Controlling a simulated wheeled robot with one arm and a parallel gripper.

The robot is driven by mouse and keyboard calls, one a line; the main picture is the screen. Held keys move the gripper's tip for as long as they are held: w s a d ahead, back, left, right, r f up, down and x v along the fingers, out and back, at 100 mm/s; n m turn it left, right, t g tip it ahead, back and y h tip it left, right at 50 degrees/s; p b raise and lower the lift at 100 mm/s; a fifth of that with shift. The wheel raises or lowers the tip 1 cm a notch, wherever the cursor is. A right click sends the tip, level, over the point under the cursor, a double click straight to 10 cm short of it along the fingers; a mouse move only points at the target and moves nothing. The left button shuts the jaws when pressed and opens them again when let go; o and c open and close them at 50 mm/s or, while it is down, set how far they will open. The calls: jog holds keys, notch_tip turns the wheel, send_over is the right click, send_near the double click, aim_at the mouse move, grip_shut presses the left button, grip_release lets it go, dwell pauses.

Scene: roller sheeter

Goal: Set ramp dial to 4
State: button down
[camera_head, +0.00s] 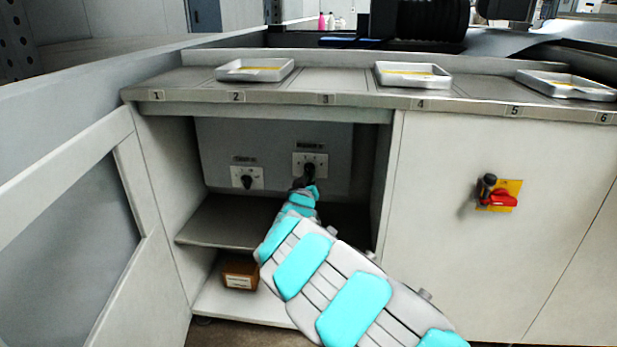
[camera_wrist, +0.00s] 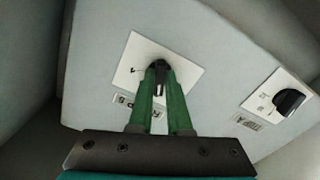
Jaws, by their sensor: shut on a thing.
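Two black dials on white square plates sit on the grey back panel inside the open cabinet. My gripper (camera_head: 304,182) reaches into the cabinet at the right dial (camera_head: 310,168). In the wrist view its green fingers are shut on that dial's black knob (camera_wrist: 159,80), one on each side. The fingers hide much of the plate (camera_wrist: 127,73) and part of its label, so I cannot read the dial's setting. The left dial (camera_head: 247,180) is free; it shows at the right of the wrist view (camera_wrist: 289,101). The small labels are too blurred to read surely.
The cabinet door (camera_head: 75,220) stands open at left. A shelf (camera_head: 225,222) lies below the dials, with a brown box (camera_head: 240,273) beneath it. A red switch (camera_head: 502,199) is on the closed right panel. Metal trays (camera_head: 255,70) stand on the numbered counter above.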

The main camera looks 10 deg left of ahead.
jog(key=shift+f+m+b, duration=0.1)
jog(key=shift+m+b, duration=0.2)
jog(key=shift+b, duration=0.05)
jog(key=shift+a+r+m+b, duration=0.1)
jog(key=shift+a+m+b, duration=0.05)
jog(key=shift+m+b, duration=3.95)
jog(key=shift+a+r+m+b, duration=0.1)
jog(key=shift+a+m+b, duration=0.05)
jog(key=shift+m+b, duration=3.95)
jog(key=shift+m+p, duration=0.3)
jog(key=shift+m, duration=0.3)
jog(key=c, duration=0.9)
grip_release()
jog(key=shift+o, duration=0.2)
jog(key=shift+s, duration=0.15)
